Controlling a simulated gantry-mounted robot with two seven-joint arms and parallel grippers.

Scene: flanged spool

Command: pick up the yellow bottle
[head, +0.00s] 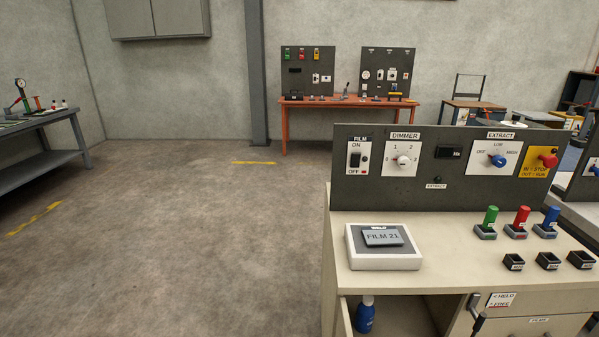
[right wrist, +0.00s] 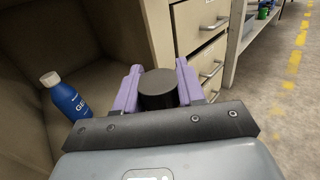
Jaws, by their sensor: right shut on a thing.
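No yellow bottle shows in either view. My right gripper (right wrist: 160,88) has its purple fingers closed on the sides of a dark round-topped cylinder (right wrist: 158,82). Only the top and upper side of this cylinder show, so I cannot tell what it belongs to. A blue bottle with a white cap (right wrist: 66,97) stands left of the gripper, inside the open compartment and apart from the fingers. The blue bottle also shows in the head view (head: 365,315), under the bench top. Neither gripper shows in the head view.
The beige bench (head: 455,262) carries a "FILM 21" display (head: 383,238), a switch panel (head: 400,190) and coloured handles. Drawers with metal handles (right wrist: 208,65) are just beyond my right gripper. Open floor (head: 180,240) lies left of the bench.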

